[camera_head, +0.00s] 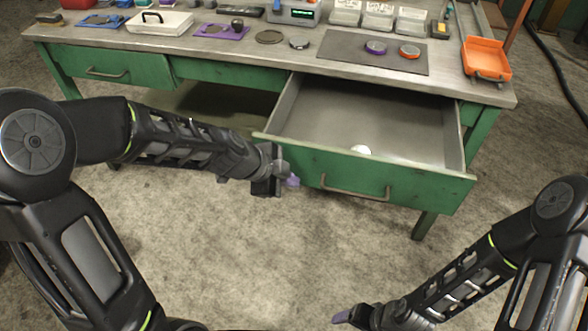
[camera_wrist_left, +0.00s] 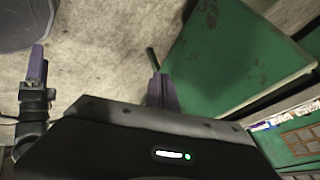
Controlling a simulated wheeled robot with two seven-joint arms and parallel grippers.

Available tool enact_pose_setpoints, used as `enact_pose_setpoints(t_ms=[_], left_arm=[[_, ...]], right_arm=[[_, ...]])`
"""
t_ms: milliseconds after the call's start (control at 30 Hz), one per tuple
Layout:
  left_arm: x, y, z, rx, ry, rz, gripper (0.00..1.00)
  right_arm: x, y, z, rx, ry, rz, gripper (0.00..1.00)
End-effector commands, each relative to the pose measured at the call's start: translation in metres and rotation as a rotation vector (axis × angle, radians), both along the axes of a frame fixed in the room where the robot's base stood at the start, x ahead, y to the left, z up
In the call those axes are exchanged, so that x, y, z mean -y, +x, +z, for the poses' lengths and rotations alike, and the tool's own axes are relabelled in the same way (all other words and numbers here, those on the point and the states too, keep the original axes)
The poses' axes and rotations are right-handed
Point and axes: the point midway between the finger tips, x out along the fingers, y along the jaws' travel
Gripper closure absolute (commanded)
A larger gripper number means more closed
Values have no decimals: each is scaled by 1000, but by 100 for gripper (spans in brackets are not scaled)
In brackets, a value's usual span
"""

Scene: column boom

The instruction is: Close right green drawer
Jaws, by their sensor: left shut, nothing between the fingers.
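The right green drawer (camera_head: 420,187) is pulled well out of the workbench. Its grey inside shows, with a small white round thing in it. A metal bar handle (camera_head: 355,190) is on its front. My left gripper (camera_head: 292,181) is shut and empty, with its purple fingertips close to the left part of the drawer front, left of the handle. I cannot tell if it touches. In the left wrist view the fingers (camera_wrist_left: 161,90) are beside the green drawer front (camera_wrist_left: 235,60). My right gripper (camera_head: 343,317) is low in front of the drawer, apart from it; its jaw opening is unclear.
The workbench top (camera_head: 215,58) carries trays, discs, a dark mat (camera_head: 345,52) and an orange dustpan-like tray (camera_head: 485,58). A left green drawer (camera_head: 110,68) looks shut. The concrete floor in front of the bench is clear.

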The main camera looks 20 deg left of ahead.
Motion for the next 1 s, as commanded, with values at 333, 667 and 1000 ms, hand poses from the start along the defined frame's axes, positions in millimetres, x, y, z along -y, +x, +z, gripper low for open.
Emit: enact_pose_setpoints(t_ms=[333,667,1000], left_arm=[[-1,34,5,4,0,2,100],[-1,35,4,5,0,2,100],[-2,54,4,5,2,3,100]], right_arm=[[0,0,16,1,1,0,25],[0,0,16,1,1,0,25],[0,0,13,1,1,0,25]])
